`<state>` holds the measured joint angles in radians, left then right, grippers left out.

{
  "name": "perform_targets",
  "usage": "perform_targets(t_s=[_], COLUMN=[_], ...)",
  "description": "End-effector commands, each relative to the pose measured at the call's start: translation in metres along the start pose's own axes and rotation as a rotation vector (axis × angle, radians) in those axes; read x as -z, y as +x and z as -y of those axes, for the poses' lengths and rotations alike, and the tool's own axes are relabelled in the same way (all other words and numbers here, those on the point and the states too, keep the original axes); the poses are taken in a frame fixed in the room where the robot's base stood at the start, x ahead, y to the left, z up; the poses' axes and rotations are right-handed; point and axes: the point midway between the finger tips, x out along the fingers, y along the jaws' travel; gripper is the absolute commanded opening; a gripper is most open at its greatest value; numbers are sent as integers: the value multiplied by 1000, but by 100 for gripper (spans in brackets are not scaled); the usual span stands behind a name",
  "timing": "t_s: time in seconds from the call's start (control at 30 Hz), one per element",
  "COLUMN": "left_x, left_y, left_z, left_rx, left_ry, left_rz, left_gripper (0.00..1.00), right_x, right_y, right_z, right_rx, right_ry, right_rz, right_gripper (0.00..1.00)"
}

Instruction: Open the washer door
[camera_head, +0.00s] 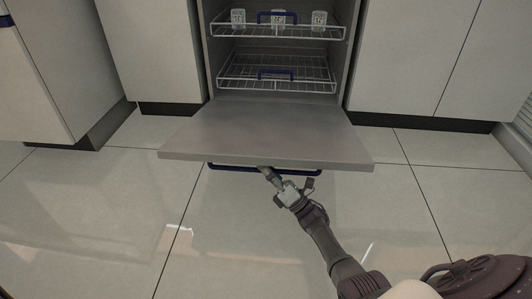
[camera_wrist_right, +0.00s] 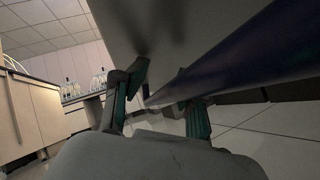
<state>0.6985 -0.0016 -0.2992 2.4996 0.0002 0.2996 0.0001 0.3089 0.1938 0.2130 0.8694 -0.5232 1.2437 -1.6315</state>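The washer door (camera_head: 265,130) is folded down and lies about level in front of the washer, in the head view. Its blue bar handle (camera_head: 225,167) runs along the outer edge. My right gripper (camera_head: 270,176) is at the handle, just below the door's edge. In the right wrist view the blue handle (camera_wrist_right: 240,58) passes close by the fingers (camera_wrist_right: 160,105), which stand apart on its two sides or just beneath it. I cannot tell whether they touch it. My left gripper is in neither view.
Inside the washer are an upper wire rack (camera_head: 290,32) with several glass beakers (camera_head: 319,19) and an empty-looking lower rack (camera_head: 245,84). Cabinets (camera_head: 155,50) stand on both sides. The tiled floor (camera_head: 110,220) in front is clear.

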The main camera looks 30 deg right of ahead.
Motion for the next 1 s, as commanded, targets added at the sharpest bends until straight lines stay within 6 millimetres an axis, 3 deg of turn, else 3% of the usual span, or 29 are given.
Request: perform_targets(t_s=[0.43,1.0], left_x=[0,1], left_y=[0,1], left_z=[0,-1], left_rx=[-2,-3], left_ry=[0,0], left_rz=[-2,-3], left_gripper=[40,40], right_x=[-40,-44], right_y=[41,39], right_z=[-37,-38], right_rx=[-7,-3], right_ry=[-1,1], right_rz=[0,0], right_gripper=[41,41])
